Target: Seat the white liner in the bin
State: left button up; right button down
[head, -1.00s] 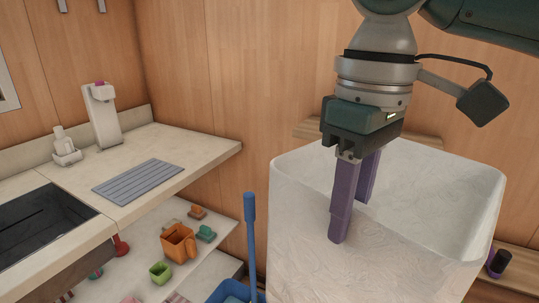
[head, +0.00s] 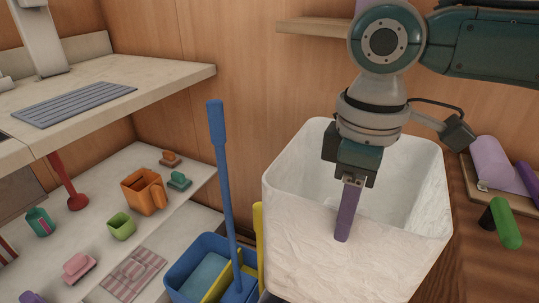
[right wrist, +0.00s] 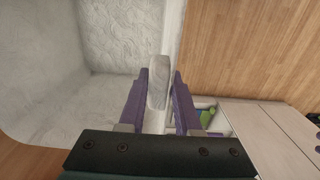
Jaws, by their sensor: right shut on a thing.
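The white liner (head: 320,245) is a tall, open-topped box with a faintly patterned surface, at the right of the head view. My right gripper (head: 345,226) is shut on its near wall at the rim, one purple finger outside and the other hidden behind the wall. In the right wrist view, both purple fingers (right wrist: 160,76) stand on either side of the liner's rim (right wrist: 158,88). The liner looks upright. Its lower end is cut off by the frame, and I cannot make out the bin. My left gripper is not in view.
A blue bucket (head: 182,290) with a blue-handled tool (head: 222,160) stands left of the liner. Shelves (head: 100,200) with toys and cups fill the left. A wooden ledge (head: 312,28) juts out behind. A green-handled item (head: 506,224) and purple rolls (head: 497,165) lie at right.

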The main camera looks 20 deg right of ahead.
jog(key=shift+s+r+p, duration=0.1)
jog(key=shift+r+p, duration=0.15)
jog(key=shift+p, duration=0.6)
notch_tip(320, 180, down, 5)
jog(key=b, duration=0.3)
jog(key=shift+f, duration=0.2)
dwell(0.4)
jog(key=shift+f, duration=0.2)
